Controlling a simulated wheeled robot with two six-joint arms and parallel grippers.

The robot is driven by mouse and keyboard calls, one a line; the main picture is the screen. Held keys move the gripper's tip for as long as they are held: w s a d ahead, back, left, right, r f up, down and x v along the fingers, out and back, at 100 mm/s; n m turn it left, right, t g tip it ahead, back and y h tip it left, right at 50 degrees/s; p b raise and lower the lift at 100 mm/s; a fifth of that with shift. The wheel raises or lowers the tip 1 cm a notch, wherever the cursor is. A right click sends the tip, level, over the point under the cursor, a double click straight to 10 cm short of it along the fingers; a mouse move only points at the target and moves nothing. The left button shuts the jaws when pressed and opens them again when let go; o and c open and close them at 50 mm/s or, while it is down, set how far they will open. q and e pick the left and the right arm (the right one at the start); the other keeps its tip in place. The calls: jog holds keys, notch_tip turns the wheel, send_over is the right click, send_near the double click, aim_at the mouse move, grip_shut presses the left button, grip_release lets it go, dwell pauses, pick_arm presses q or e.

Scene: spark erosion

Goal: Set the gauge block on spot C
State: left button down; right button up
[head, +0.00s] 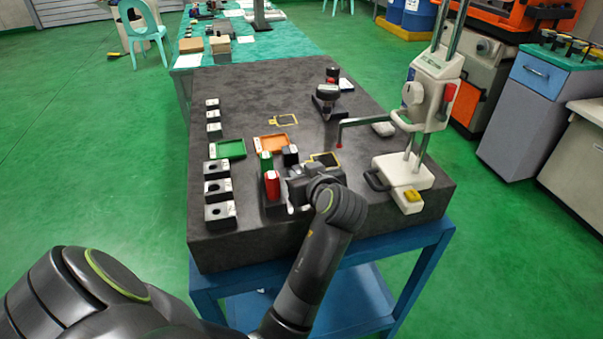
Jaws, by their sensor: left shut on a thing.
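My left gripper (298,182) is low over the near middle of the dark granite table (235,85). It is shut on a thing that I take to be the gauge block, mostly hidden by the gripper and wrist. A small pale patch shows at its far left side. A yellow-outlined spot (325,159) lies just beyond the gripper, partly covered by it. Another yellow-outlined spot (285,120) lies bare farther back. I cannot read the letters on either. My right gripper is not in view.
A red-topped piece (272,185), a green piece (266,161) and a black block (290,154) stand close left of the gripper. A white height gauge (432,90) stands right. Green (228,149) and orange (272,143) trays lie behind.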

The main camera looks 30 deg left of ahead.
pick_arm(q)
jog(key=shift+r, duration=0.2)
notch_tip(320, 180, up, 8)
jog(key=shift+r, duration=0.8)
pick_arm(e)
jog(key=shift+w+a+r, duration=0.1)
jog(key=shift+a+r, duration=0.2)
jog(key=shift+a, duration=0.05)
